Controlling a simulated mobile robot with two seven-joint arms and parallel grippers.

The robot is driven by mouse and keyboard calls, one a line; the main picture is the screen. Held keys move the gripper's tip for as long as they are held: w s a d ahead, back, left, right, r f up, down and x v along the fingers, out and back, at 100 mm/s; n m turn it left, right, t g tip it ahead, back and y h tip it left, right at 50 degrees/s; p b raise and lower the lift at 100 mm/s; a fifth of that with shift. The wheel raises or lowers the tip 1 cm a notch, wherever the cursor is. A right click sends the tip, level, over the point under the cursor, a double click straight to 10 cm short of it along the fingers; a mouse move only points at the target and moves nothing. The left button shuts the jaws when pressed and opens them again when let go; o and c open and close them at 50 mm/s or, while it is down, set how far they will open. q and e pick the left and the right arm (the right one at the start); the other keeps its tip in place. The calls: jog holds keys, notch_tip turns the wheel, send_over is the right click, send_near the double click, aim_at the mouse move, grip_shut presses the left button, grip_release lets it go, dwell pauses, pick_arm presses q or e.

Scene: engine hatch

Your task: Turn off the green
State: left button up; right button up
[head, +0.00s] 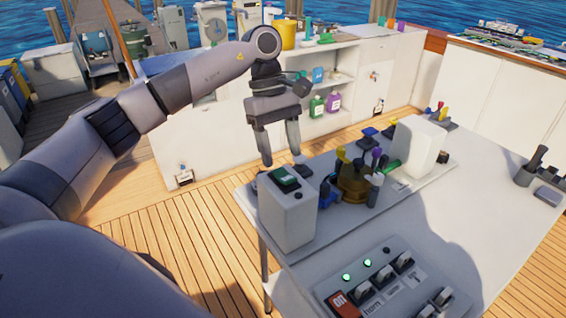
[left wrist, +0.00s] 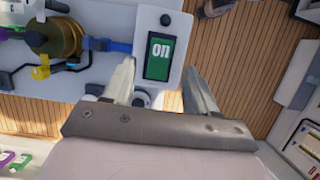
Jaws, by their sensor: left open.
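A green rocker switch (head: 285,178) sits on top of a white box (head: 287,217) at the near left corner of the grey worktop. In the left wrist view the green switch (left wrist: 158,62) reads "on", with a dark round knob beyond it. My left gripper (head: 281,158) is open and empty, pointing down just above and behind the box. In the left wrist view its two fingers (left wrist: 158,75) stand apart on either side of the switch's near end. I cannot tell whether they touch the box. My right gripper is not in view.
A brass-coloured part (head: 353,183) with coloured handles stands right of the box, and a second white box (head: 419,145) lies beyond. A control panel (head: 385,284) with a red switch, lit green lamps and several black switches is in front. The worktop's right side is mostly clear.

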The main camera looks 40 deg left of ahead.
aim_at(277, 170)
pick_arm(q)
jog(key=shift+v, duration=1.6)
jog(key=shift+s, duration=0.1)
